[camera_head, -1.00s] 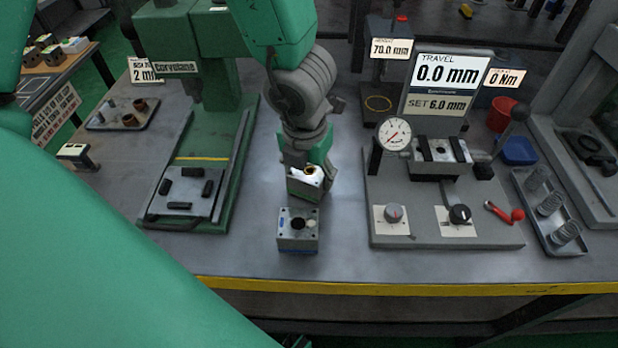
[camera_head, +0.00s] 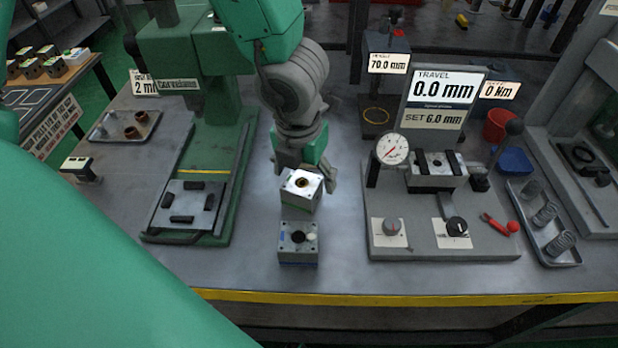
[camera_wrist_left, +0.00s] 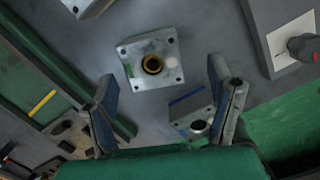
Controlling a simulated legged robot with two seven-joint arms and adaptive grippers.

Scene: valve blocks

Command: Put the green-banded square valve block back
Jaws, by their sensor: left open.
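The green-banded square valve block (camera_head: 301,190) stands on the bench, its pale top face with a brass-ringed bore in full view. It also shows in the left wrist view (camera_wrist_left: 142,70), with a green mark at its edge. A blue-banded block (camera_head: 298,250) stands just in front of it, and in the left wrist view (camera_wrist_left: 190,110) it lies near one finger. My left gripper (camera_head: 311,172) is right behind the green-banded block in the head view. Its fingers (camera_wrist_left: 163,98) are spread with nothing between the tips. My right gripper is out of view.
A green press (camera_head: 215,130) with a padded plate (camera_head: 190,208) stands left. A gauge fixture (camera_head: 440,240) with knobs and a red-handled tool (camera_head: 500,224) is right. A spring tray (camera_head: 560,250) lies beyond it. Bench in front of the press is clear.

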